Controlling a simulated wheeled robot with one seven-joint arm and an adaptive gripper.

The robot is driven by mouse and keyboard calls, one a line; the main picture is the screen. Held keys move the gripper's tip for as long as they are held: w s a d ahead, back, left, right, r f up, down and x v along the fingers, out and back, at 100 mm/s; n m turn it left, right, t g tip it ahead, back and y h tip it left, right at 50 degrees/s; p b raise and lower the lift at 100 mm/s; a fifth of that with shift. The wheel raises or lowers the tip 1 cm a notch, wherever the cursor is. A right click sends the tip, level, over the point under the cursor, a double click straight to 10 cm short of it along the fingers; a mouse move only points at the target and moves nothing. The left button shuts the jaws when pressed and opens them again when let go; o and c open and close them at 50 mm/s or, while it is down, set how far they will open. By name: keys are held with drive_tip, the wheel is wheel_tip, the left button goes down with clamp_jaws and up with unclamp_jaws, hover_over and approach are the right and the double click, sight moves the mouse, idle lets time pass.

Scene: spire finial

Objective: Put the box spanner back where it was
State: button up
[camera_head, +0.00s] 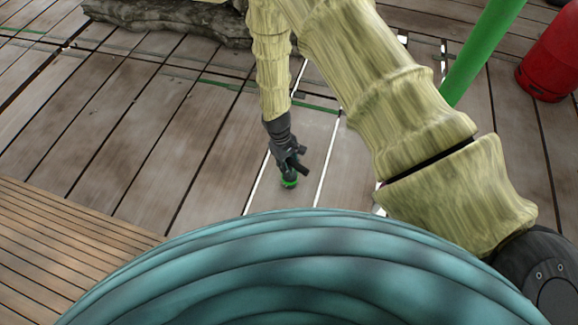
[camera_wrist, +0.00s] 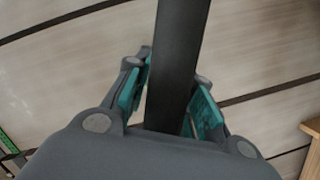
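My gripper (camera_head: 288,172) hangs low over the plank deck near the middle of the head view, pointing down. In the wrist view its two fingers with teal pads (camera_wrist: 168,90) stand on either side of a long dark grey bar, which looks like the box spanner (camera_wrist: 182,45). The pads appear to touch the bar's sides, so the gripper looks shut on it. The bar runs out past the top of that view, and its lower end is hidden behind the gripper body. In the head view a small green patch shows at the fingertips; I cannot tell what it belongs to.
A red cylinder (camera_head: 550,58) stands at the right beside a slanted green pole (camera_head: 483,50). A rough grey log-like piece (camera_head: 165,20) lies at the back left. A slatted wooden surface (camera_head: 50,250) fills the lower left. The deck (camera_head: 110,130) left of my gripper is clear.

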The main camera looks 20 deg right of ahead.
drive_tip(key=shift+o, duration=1)
drive_tip(key=shift+r, duration=0.1)
drive_tip(key=p+v, duration=0.5)
drive_tip(key=v, duration=0.7)
drive_tip(key=shift+p, duration=0.3)
